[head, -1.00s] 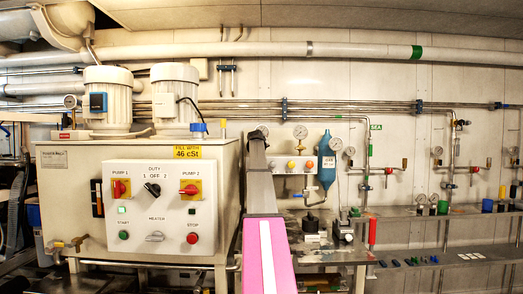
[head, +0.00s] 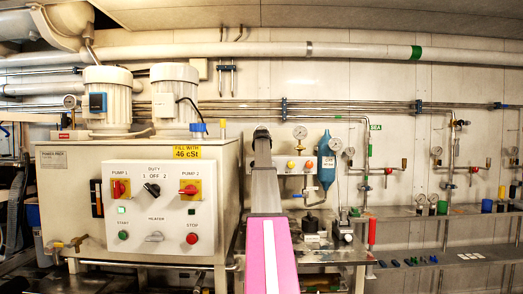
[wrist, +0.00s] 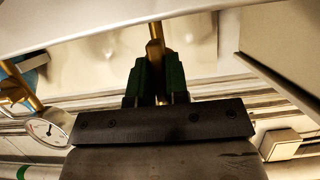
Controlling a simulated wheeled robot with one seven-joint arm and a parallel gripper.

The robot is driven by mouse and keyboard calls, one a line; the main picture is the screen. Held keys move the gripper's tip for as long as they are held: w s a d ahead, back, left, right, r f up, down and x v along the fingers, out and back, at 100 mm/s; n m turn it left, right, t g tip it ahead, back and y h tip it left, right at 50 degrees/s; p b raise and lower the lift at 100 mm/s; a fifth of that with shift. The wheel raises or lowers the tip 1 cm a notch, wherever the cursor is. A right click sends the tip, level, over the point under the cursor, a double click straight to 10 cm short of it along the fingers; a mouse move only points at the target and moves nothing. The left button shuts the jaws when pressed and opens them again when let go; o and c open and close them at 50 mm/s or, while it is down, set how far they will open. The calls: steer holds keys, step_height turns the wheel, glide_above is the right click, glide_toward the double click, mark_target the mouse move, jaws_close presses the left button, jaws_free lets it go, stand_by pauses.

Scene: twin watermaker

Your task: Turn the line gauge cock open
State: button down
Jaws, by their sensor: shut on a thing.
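In the wrist view my gripper (wrist: 155,82) has its two green fingers closed around a narrow brass piece (wrist: 155,56), which looks like the cock's handle or stem. The brass extends up beyond the fingertips. The rest of the cock is hidden by the fingers and the dark gripper body. A round white gauge (wrist: 47,131) with a red mark shows left of the gripper. In the head view my arm reaches to the wall beside the valve panel, and its far end hides the fingers and the cock.
The pump cabinet (head: 140,240) stands close left of my arm. A blue cylinder (head: 326,165), a small gauge (head: 300,132) and the valve panel (head: 283,182) are close on its right. Pipes (head: 350,104) run along the wall above. A brass pipe (wrist: 22,88) is left in the wrist view.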

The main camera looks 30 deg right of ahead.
steer(key=c, duration=1.1)
jaws_free()
steer(key=v, duration=1.1)
steer(key=shift+d, duration=0.1)
